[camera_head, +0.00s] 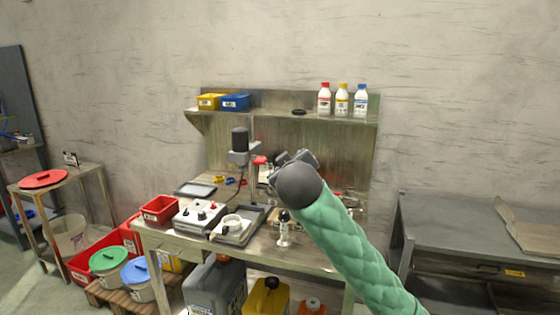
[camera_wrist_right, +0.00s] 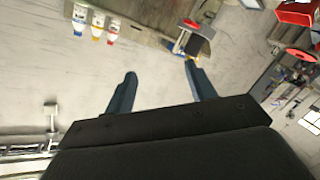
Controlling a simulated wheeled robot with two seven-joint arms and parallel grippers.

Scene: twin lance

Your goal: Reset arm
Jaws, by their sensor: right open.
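My right arm, in a green quilted sleeve (camera_head: 350,245), comes in from the lower right in the head view. Its dark grey wrist end is raised in front of the workbench, with the right gripper (camera_head: 294,157) at its far side, mostly hidden there. In the right wrist view the right gripper (camera_wrist_right: 160,70) has two blue-grey fingers spread wide apart with nothing between them. Its fingers point toward the wall and shelf, which look tilted in that view. My left arm and gripper are not in view.
The metal workbench (camera_head: 188,247) holds a red bin (camera_head: 160,209), a control box (camera_head: 199,216) and a stand with a grey motor (camera_head: 240,143). Three bottles stand on the shelf (camera_head: 282,113); they also show in the wrist view (camera_wrist_right: 97,25). A grey table (camera_head: 465,220) stands at right.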

